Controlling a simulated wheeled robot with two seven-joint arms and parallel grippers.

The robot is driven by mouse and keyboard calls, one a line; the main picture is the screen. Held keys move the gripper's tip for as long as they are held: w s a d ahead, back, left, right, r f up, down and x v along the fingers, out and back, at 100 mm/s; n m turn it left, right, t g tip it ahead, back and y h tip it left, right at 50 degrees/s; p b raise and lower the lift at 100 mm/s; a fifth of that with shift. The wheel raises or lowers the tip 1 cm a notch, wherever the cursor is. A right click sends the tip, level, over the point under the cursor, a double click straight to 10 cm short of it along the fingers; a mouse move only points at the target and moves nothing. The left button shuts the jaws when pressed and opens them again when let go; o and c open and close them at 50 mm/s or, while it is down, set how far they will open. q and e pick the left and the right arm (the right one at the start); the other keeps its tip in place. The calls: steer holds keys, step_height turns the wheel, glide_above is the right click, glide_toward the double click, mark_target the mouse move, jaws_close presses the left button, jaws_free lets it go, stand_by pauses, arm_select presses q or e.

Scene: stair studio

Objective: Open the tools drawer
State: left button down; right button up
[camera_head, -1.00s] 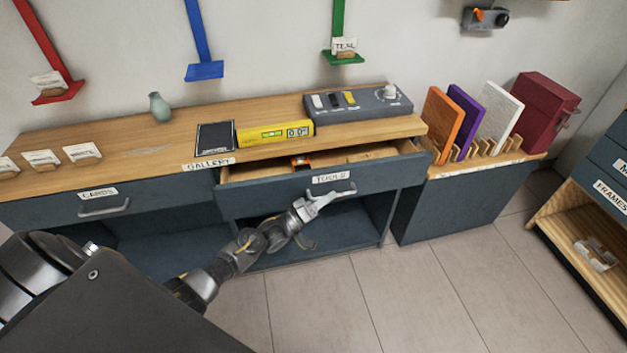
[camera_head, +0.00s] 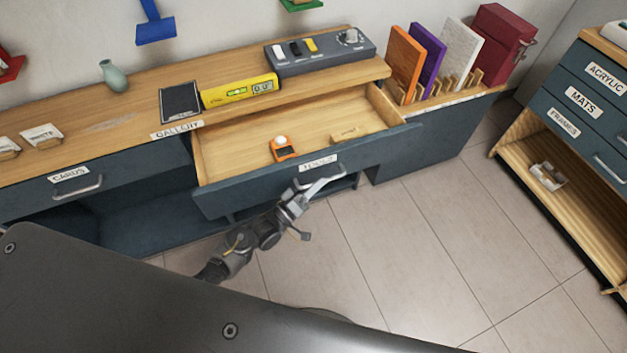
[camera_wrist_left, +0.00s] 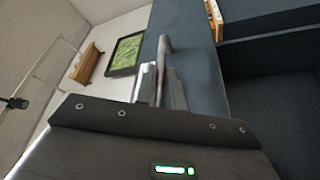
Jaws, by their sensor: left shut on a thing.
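The tools drawer (camera_head: 385,147) stands well out from the wooden workbench, its dark blue front labelled "TOOLS". Inside lie an orange tool with a round white top (camera_head: 284,148) and a small wooden block with a label (camera_head: 349,135). My left gripper (camera_head: 304,190) is shut on the drawer's metal handle (camera_head: 325,184). In the left wrist view the handle (camera_wrist_left: 163,50) runs between the fingers, against the blue drawer front (camera_wrist_left: 190,30). My right gripper is not in view.
The cards drawer (camera_head: 40,194) at left is shut. On the bench top sit a yellow level (camera_head: 240,91), a dark grey switch box (camera_head: 320,53) and a green vase (camera_head: 113,76). A drawer cabinet (camera_head: 570,110) stands at right. Tiled floor before the bench is clear.

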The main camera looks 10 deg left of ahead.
arm_select(q)
steer(key=c, duration=1.5)
jaws_free()
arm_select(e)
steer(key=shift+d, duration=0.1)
